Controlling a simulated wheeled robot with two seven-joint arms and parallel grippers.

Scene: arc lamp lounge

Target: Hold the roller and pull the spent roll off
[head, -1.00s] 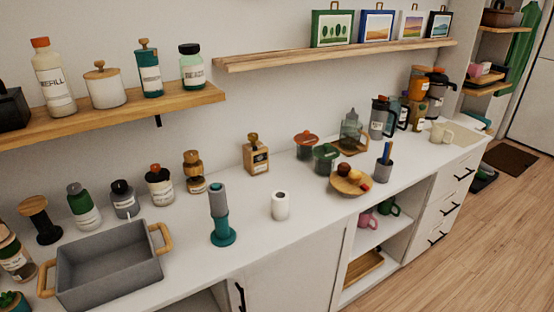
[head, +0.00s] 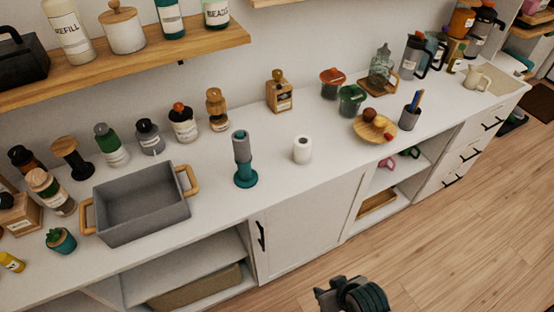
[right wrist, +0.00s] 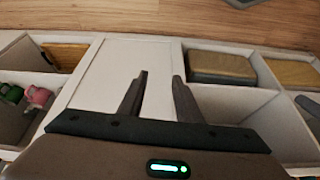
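The roller (head: 246,180) stands upright on the counter in the head view, with a teal round base and teal lower part. A grey cylinder (head: 242,148), which looks like the spent roll, sits on its upper part. A white roll (head: 302,150) with a dark hole in its top stands to its right. Part of my right arm shows at the bottom of the head view, well in front of the counter and apart from the roller. In the right wrist view my right gripper (right wrist: 158,92) has its fingers spread, with nothing between them. My left gripper is not in view.
A grey bin (head: 140,207) with wooden handles stands left of the roller. Several bottles line the wall behind. A wooden plate (head: 365,138) with fruit is farther right. A wooden shelf (head: 110,72) hangs above. The counter front around the roller is clear.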

